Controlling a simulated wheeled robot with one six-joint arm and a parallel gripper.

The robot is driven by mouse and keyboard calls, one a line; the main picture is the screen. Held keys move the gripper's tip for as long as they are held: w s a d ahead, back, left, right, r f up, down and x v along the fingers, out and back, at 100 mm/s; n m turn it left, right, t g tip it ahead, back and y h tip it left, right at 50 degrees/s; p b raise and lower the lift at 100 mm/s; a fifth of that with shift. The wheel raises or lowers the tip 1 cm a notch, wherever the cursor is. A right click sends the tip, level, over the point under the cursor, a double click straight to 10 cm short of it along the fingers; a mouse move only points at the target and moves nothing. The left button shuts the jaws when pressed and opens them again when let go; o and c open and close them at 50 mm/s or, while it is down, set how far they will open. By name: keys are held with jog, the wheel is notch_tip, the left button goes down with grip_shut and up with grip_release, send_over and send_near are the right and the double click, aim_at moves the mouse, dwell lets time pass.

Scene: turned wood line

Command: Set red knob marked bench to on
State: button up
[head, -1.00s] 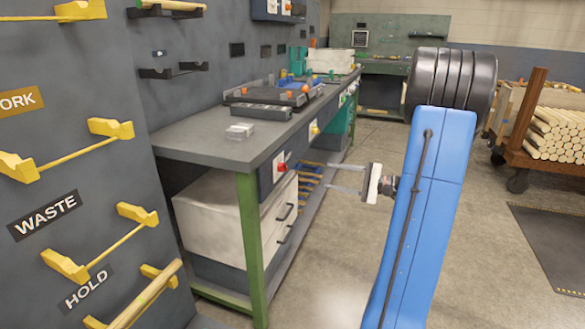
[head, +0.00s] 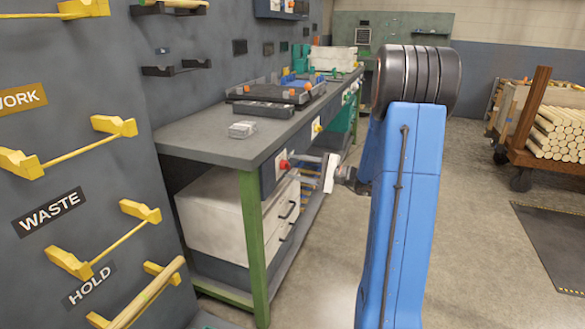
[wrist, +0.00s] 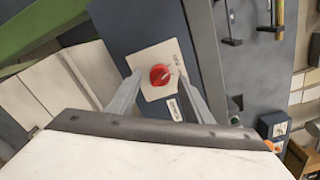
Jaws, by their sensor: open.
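The red knob (head: 284,164) sits on a pale square plate at the near end of the bench's front panel. It also shows in the wrist view (wrist: 159,75), between and beyond my fingertips, with a small pale mark on its face. The lettering on the plate and on the small label beside it is too small to read, and I cannot tell the knob's setting surely. My gripper (head: 301,158) is open and empty, just right of the knob in the head view. In the wrist view its fingers (wrist: 158,88) stand either side of the knob, with no clear contact.
The grey workbench (head: 205,132) carries a dark tray (head: 270,108) and a small clear box (head: 242,129). A white cabinet (head: 220,212) stands under it. A yellow control (head: 317,126) is farther along the panel. Floor to the right is open, before a wood cart (head: 530,160).

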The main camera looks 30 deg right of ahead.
jog(key=shift+w+a, duration=0.4)
jog(key=shift+w, duration=0.1)
jog(key=shift+c, duration=0.3)
jog(key=c, duration=1)
jog(key=shift+m, duration=4.4)
